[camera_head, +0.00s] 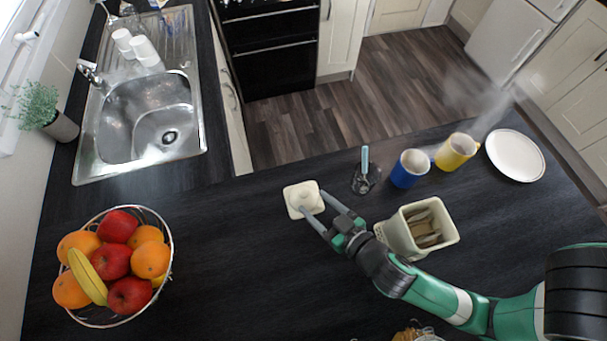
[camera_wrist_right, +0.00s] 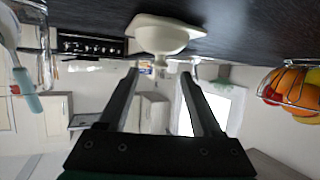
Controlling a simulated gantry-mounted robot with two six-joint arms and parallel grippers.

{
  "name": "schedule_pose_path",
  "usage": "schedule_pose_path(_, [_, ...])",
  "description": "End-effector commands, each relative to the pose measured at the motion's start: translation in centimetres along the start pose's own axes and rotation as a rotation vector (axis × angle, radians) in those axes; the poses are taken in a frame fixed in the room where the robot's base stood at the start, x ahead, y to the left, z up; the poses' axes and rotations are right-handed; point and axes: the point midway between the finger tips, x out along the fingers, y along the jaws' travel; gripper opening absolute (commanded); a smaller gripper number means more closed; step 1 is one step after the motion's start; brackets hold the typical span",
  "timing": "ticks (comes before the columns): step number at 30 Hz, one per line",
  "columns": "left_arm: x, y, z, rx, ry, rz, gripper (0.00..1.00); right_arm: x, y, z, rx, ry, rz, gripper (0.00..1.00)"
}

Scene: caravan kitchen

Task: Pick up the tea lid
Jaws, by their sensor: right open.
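The tea lid (camera_head: 303,190) is cream-coloured, squarish with a knob, and lies on the dark worktop. My right gripper (camera_head: 314,203) is open, its two fingers at the lid's right and front side, close to the knob. In the right wrist view the lid (camera_wrist_right: 165,35) shows just past the open fingertips (camera_wrist_right: 159,74), with nothing gripped; whether a finger touches it I cannot tell. The cream canister (camera_head: 399,236) stands open to the right, with tea bags inside, partly behind my right arm. My left gripper is not in view.
A glass with a blue-handled spoon (camera_head: 366,176), a blue mug (camera_head: 408,171), a steaming yellow mug (camera_head: 456,152) and a white plate (camera_head: 515,155) stand behind and right. A wire fruit bowl (camera_head: 168,270) is at left, a sink (camera_head: 150,112) behind it. Worktop between bowl and lid is clear.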

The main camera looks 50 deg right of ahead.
Motion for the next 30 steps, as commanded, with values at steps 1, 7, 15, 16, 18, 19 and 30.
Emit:
schedule_pose_path(1, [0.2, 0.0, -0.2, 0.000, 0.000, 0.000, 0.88, 0.4, 0.1, -0.2, -0.001, 0.000, 0.002, 0.66])
schedule_pose_path(7, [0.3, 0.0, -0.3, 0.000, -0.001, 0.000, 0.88, 1.1, 0.0, -0.1, 0.000, 0.000, 0.000, 0.66])
schedule_pose_path(15, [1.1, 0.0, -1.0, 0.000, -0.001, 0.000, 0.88, 5.3, 0.1, -0.1, 0.000, -0.001, 0.001, 0.66])
schedule_pose_path(16, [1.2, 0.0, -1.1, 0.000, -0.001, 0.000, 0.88, 5.6, 0.1, -0.1, 0.000, 0.001, 0.001, 0.66])
schedule_pose_path(18, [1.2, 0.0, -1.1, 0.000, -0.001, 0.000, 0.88, 6.0, 0.1, 0.0, 0.000, 0.000, 0.000, 0.66])
schedule_pose_path(19, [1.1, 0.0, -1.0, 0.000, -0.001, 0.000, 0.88, 6.0, 0.1, 0.1, -0.001, 0.000, 0.000, 0.66])
schedule_pose_path(30, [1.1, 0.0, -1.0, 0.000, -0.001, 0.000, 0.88, 6.0, 0.1, 0.1, -0.001, 0.000, -0.001, 0.28])
